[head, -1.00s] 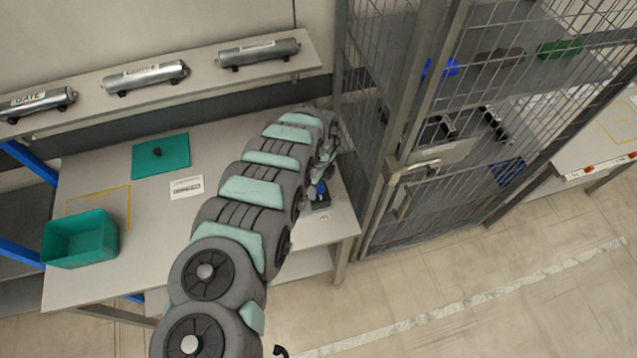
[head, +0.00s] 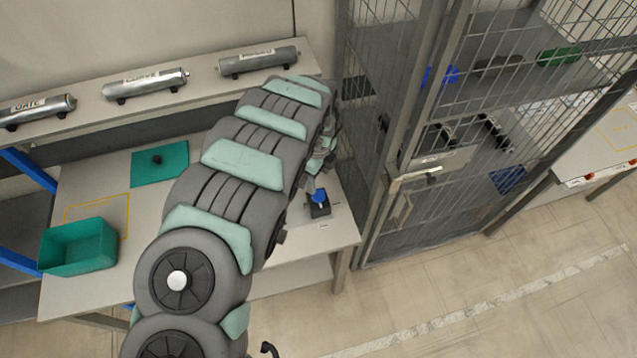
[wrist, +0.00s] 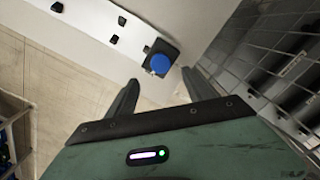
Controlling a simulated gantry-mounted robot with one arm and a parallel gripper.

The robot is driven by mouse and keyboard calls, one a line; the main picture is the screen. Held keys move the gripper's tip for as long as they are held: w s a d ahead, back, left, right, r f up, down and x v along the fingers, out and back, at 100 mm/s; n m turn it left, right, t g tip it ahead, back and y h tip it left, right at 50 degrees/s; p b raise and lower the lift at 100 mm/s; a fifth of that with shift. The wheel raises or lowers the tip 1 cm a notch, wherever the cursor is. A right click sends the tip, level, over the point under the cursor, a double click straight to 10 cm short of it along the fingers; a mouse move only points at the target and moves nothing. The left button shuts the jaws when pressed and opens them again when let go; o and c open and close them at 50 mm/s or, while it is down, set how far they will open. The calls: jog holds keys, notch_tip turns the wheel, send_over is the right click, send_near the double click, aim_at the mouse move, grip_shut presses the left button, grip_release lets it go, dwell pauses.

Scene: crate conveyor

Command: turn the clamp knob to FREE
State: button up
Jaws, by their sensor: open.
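The clamp knob (head: 320,196) is blue and sits on a small dark block at the right end of the workbench. In the wrist view the blue knob (wrist: 161,63) lies beyond the fingertips, with its dark base around it. My gripper (wrist: 162,85) is open, its two dark fingers spread with nothing between them. The fingers look apart from the knob. The knob's pointer and label are too small to read. In the head view my arm hides most of the gripper, close behind the knob.
A wire-mesh cage (head: 400,130) stands just right of the bench. A teal bin (head: 78,247) and a teal mat (head: 160,163) are on the bench's left. A shelf (head: 200,88) with grey cylinders runs along the wall behind.

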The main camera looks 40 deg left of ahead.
jog(key=shift+r, duration=1)
